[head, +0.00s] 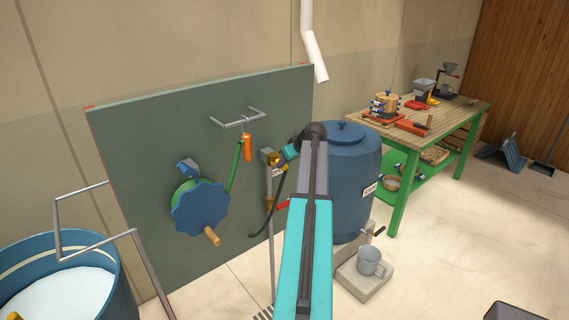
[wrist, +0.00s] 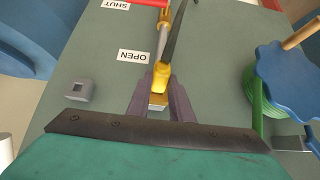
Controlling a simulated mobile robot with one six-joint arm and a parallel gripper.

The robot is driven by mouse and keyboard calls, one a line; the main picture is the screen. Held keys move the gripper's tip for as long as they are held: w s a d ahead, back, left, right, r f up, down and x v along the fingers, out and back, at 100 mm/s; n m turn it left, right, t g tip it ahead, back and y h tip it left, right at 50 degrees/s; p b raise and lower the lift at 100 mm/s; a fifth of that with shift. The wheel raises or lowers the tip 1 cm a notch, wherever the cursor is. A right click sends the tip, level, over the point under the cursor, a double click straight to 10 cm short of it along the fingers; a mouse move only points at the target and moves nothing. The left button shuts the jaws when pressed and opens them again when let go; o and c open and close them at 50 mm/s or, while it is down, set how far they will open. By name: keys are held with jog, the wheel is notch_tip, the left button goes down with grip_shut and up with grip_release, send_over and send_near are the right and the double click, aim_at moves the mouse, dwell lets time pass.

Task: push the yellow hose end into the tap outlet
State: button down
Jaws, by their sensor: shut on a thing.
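My gripper (wrist: 158,98) is shut on the yellow hose end (wrist: 160,76), which sits between its two fingers with a pale blocky part at its tip. A black hose (wrist: 177,32) runs from it. In the head view my gripper (head: 279,158) is at the board, with the yellow piece (head: 274,159) at its fingers and the black hose (head: 254,233) hanging below. A grey block with a dark square opening (wrist: 80,90) stands left of the fingers in the wrist view, apart from the hose end. I cannot tell surely whether it is the tap outlet.
The green board (head: 150,150) carries a blue handwheel (head: 200,208), an orange-handled tool (head: 247,147) and a red lever (head: 283,206). OPEN (wrist: 134,57) and SHUT labels show upside down. A blue barrel (head: 352,165) stands close right of my arm.

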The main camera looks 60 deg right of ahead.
jog(key=shift+w+d, duration=0.1)
jog(key=shift+w, duration=0.2)
dwell(0.4)
jog(key=c, duration=1.5)
grip_release()
jog(key=shift+p+v, duration=0.45)
jog(key=shift+v, duration=3.05)
